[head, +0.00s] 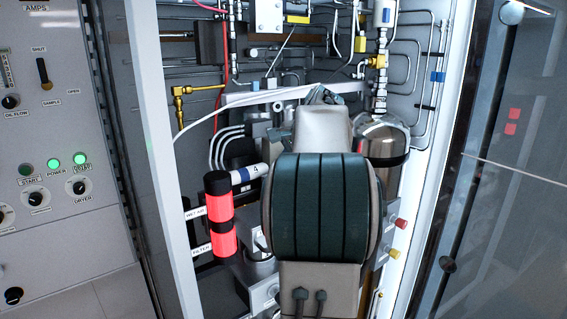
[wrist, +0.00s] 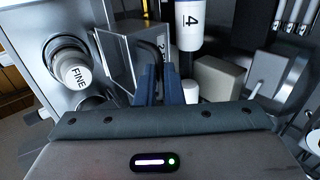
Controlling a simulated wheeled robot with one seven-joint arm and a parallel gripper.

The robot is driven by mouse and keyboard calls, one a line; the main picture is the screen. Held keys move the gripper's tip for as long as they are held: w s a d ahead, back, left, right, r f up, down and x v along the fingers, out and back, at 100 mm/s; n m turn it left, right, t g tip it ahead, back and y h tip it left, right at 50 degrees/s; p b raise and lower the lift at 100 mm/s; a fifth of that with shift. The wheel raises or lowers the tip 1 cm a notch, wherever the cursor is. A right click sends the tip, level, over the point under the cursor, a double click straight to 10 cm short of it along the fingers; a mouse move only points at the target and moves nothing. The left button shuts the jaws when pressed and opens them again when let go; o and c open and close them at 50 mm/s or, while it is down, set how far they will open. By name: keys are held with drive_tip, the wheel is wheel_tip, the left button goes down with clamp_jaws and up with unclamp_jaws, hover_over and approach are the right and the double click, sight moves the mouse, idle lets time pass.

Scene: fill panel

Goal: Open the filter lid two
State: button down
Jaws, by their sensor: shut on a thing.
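My gripper (wrist: 160,75) has blue fingers at the lid's right edge. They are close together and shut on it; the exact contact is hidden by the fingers. In the head view my own arm covers the gripper and the lid.
A knob marked FINE (wrist: 76,72) is left of the lid, and a white cylinder marked 4 (wrist: 190,22) is above right. A beige block (wrist: 220,77) sits close right. In the head view a red-lit cylinder (head: 219,212) and a steel tank (head: 382,137) flank my arm.

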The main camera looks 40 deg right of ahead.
drive_tip(key=c, duration=1.6)
unclamp_jaws()
drive_tip(key=shift+r, duration=0.35)
drive_tip(key=shift+o, duration=0.2)
drive_tip(key=shift+f, duration=0.1)
drive_tip(key=b+v, duration=0.1)
drive_tip(key=v, duration=1.3)
drive_tip(key=shift+b, duration=0.35)
drive_tip(key=shift+s+f, duration=0.1)
drive_tip(key=shift+f, duration=0.05)
